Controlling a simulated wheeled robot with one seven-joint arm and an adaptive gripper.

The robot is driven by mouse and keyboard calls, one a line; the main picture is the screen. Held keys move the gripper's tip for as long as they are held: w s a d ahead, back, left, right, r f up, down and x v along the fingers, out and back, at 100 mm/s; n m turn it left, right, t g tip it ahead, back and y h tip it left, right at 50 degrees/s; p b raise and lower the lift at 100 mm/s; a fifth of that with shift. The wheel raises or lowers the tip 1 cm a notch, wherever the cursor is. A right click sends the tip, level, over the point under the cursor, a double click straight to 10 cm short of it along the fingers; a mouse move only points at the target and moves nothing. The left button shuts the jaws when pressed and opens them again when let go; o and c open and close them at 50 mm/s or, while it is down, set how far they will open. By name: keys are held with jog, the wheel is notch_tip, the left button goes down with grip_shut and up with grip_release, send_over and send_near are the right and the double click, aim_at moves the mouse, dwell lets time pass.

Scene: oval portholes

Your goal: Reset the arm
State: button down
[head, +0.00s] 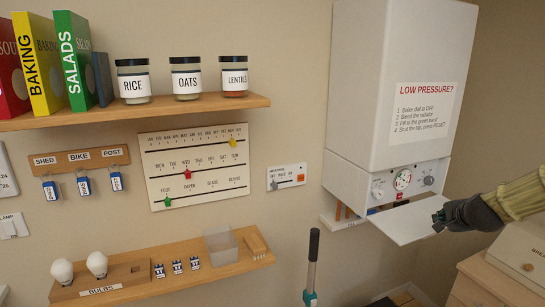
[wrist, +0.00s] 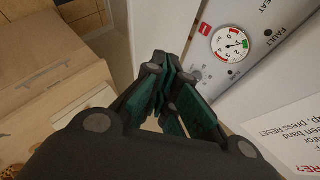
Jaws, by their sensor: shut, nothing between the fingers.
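My gripper (head: 439,222) is at the right of the head view, by the right end of the lowered white flap (head: 402,225) under the boiler (head: 395,70). Its dark green fingers are shut with nothing between them, and they also show in the wrist view (wrist: 164,72). I cannot tell whether the fingertips touch the flap. The boiler's control panel is exposed, with a round pressure gauge (head: 403,180) and a dark knob (head: 429,180). The gauge is to the right of my fingers in the wrist view (wrist: 230,43).
A wooden cabinet (head: 490,285) stands at the lower right, with a bread box (head: 525,255) on it. A teal-and-black handle (head: 312,265) rises below the boiler. Shelves with jars (head: 187,78) and bulbs (head: 97,264) line the left wall.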

jog(key=s+a+f+n+g+b, duration=0.25)
jog(key=s+a+f, duration=0.3)
jog(key=f, duration=0.65)
jog(key=s+a+f+n+g+y+b, duration=0.1)
jog(key=s+a+f+n, duration=0.5)
jog(key=f, duration=0.7)
jog(key=s+a+f+n+g+b, duration=0.15)
jog(key=s+a+f, duration=0.45)
jog(key=f, duration=0.6)
jog(key=s+a+f+n+g+b, duration=0.1)
jog(key=s+a+f+n+g, duration=0.1)
jog(key=s+f, duration=0.4)
jog(key=s+a+f+n+g+b, duration=0.1)
jog(key=s+a+f, duration=0.4)
jog(key=s, duration=1)
jog(key=s+a+f+n+g+y+b, duration=0.1)
jog(key=s+a+f+n+g+b, duration=0.1)
jog(key=s+f, duration=0.6)
jog(key=s+a+n+b, duration=0.1)
jog(key=s+n, duration=0.1)
jog(key=shift+s+a+f+n+g, duration=0.15)
jog(key=shift+s+a+n+g, duration=0.15)
jog(key=shift+s+a, duration=0.1)
jog(key=shift+a, duration=0.1)
